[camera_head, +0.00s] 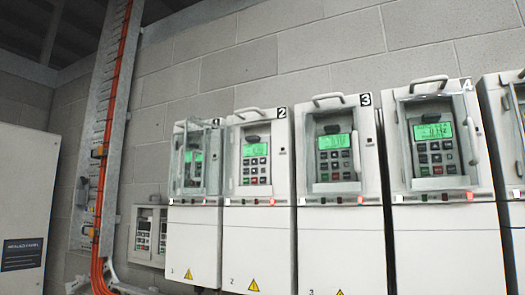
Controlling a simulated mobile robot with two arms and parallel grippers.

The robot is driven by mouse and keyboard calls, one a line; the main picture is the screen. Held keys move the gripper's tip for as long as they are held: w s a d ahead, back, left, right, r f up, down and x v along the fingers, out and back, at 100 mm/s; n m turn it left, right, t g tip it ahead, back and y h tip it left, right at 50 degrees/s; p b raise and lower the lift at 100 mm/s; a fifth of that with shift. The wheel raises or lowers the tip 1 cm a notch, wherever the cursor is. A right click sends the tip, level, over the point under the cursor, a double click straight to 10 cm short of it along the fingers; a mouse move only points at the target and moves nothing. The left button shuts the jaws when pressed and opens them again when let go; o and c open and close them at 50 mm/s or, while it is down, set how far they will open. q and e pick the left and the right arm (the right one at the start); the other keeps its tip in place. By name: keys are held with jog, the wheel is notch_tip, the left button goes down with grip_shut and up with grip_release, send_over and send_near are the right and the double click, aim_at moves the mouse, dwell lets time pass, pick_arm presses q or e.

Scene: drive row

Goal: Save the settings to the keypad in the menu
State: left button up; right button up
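Several white drive cabinets stand in a row, each with a keypad in a recess. The keypad of drive 1 (193,160) sits behind a clear cover that appears swung out. The keypad of drive 2 (256,163), the keypad of drive 3 (334,157) and the keypad of drive 4 (434,145) have lit green displays above dark, red and green buttons. The display text is too small to read. A fifth drive (514,135) is cut off at the right edge. Neither of my grippers is in view.
A small wall box (150,236) with two keypad-like units hangs left of drive 1. A cable tray (92,150) with orange cables runs up the block wall. A pale cabinet (25,190) with a dark label stands at the left.

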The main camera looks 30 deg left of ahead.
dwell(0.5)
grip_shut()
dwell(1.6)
